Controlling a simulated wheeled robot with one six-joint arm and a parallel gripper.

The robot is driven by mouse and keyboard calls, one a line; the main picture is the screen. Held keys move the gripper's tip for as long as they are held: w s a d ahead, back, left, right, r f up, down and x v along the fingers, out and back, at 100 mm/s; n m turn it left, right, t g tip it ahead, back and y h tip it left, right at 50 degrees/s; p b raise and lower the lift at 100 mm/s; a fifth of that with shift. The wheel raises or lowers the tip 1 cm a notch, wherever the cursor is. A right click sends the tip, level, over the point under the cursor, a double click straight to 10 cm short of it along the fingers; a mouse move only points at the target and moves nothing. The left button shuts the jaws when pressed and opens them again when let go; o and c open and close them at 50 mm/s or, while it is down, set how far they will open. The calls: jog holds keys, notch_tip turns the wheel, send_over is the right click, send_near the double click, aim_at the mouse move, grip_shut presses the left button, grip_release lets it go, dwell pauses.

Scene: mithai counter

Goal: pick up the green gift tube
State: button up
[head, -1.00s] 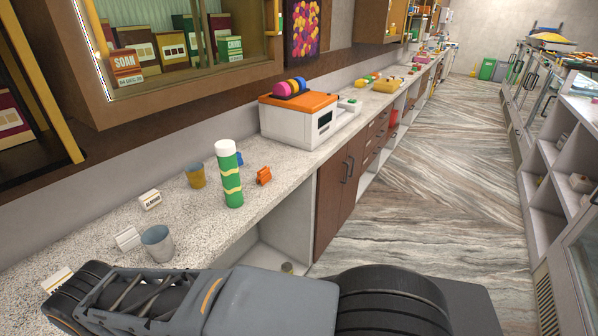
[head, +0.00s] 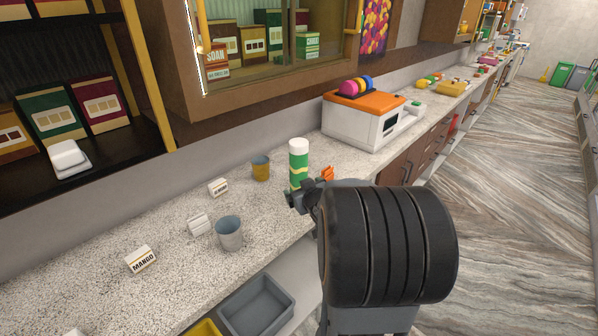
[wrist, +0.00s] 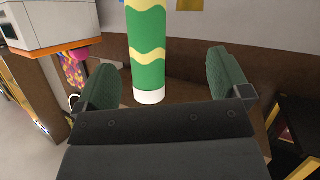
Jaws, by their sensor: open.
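The green gift tube (head: 298,162) stands upright on the speckled counter, with a white top and yellow wavy bands. My gripper (head: 300,200) is in front of its lower part in the head view and hides its base. In the wrist view, which looks upside down, the tube (wrist: 147,50) shows between the two open green-padded fingers of my gripper (wrist: 162,62), nearer the left finger. The jaws are open and not closed on it. Whether a finger touches the tube cannot be told.
An orange clip-like item (head: 327,174) stands just right of the tube. A yellow cup (head: 261,168), a grey cup (head: 229,235) and small label cards, one reading MANGO (head: 140,260), stand to the left. An orange-topped white machine (head: 365,121) is behind. A grey bin (head: 256,306) sits below the counter.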

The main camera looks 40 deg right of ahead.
aim_at(304, 172)
jog(key=s+d+t+y+p, duration=0.1)
jog(key=s+d+t+y, duration=0.2)
jog(key=d+t, duration=0.2)
jog(key=shift+n+y, duration=0.3)
jog(key=shift+n, duration=0.2)
jog(key=w+p, duration=0.1)
jog(key=w, duration=0.3)
jog(key=w+p, duration=0.1)
jog(key=w, duration=0.4)
jog(key=shift+d+r, duration=0.1)
jog(key=shift+d, duration=0.1)
jog(key=shift+w+d+f+p, duration=0.15)
jog(key=shift+w+p, duration=0.6)
jog(key=shift+w, duration=1.5)
jog(key=c, duration=1)
jog(key=shift+c, duration=0.3)
